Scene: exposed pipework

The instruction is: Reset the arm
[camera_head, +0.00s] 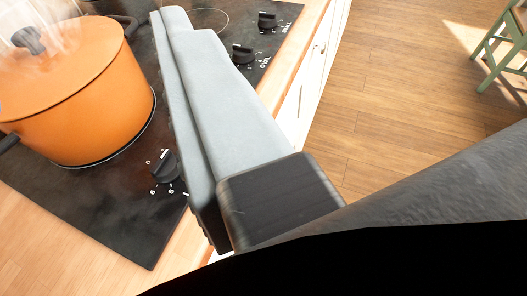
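My gripper (186,24) reaches up the middle of the view as long grey finger parts, with a dark block at their base. The grey parts lie close alongside each other, seen from the side. I see no clear gap between them and nothing held, but I cannot tell whether the gripper is open or shut. In the picture the gripper lies over the right part of a black cooktop (100,205). Its height above the cooktop is unclear.
A lidded orange pot (70,95) steams on the cooktop at the left, close to the gripper in the picture. Black knobs (165,167) sit along the cooktop's right side. White cabinet fronts (310,85), open wooden floor (400,90) and a green stool (495,50) lie to the right.

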